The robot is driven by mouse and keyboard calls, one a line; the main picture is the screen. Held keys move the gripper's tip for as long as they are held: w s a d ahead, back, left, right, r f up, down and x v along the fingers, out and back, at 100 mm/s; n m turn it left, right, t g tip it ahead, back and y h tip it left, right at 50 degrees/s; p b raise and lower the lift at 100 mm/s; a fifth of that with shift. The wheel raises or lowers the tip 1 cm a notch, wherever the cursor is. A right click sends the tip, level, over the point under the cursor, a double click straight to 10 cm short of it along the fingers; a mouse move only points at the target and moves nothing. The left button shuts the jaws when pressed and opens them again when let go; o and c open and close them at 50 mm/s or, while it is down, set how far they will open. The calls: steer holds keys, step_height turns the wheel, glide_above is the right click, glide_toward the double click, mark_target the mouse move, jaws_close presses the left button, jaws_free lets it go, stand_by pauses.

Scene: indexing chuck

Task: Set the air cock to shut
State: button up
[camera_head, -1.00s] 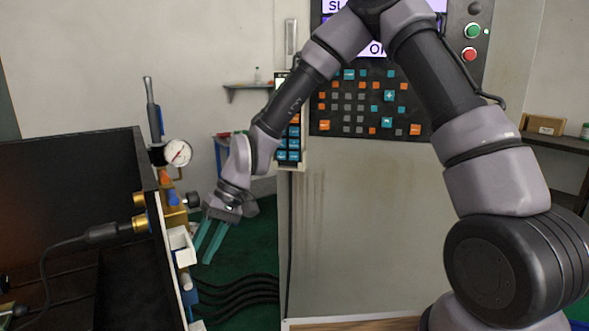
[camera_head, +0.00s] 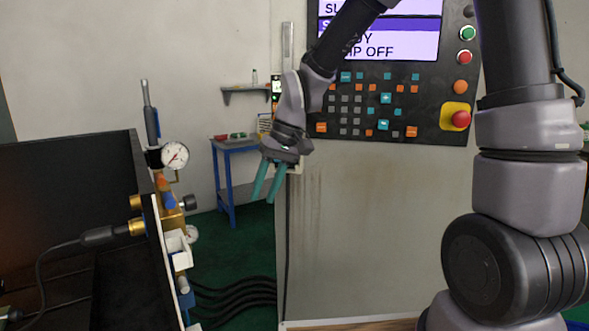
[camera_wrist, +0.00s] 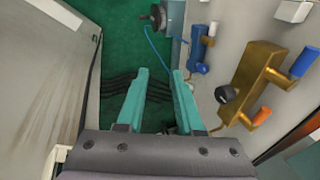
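A brass valve block (camera_head: 158,203) is on the side of the dark cabinet in the head view. In the wrist view the brass block (camera_wrist: 252,78) carries a blue handle (camera_wrist: 305,62), an orange handle (camera_wrist: 262,116) and a black knob (camera_wrist: 229,94). A smaller blue-handled fitting (camera_wrist: 213,30) is beyond it. I cannot tell for sure which handle is the air cock. My gripper (camera_head: 264,196) is open and empty, right of the block and apart from it. Its teal fingers (camera_wrist: 160,74) point down past the fittings, touching nothing.
A pressure gauge (camera_head: 175,155) sits above the block and a white box (camera_head: 179,250) below it. The machine's control panel (camera_head: 380,100) stands right of my gripper. Black hoses (camera_head: 240,291) run low across the green floor. A blue table (camera_head: 233,145) stands behind.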

steer(key=w+d+r+m+t, duration=0.1)
steer(key=d+r, duration=0.3)
steer(key=d, duration=0.2)
steer(key=shift+d+r+m+t+h, duration=0.3)
steer(key=shift+d+m+t+h, duration=0.05)
steer(key=shift+m+t+h, duration=0.05)
steer(key=shift+w, duration=0.1)
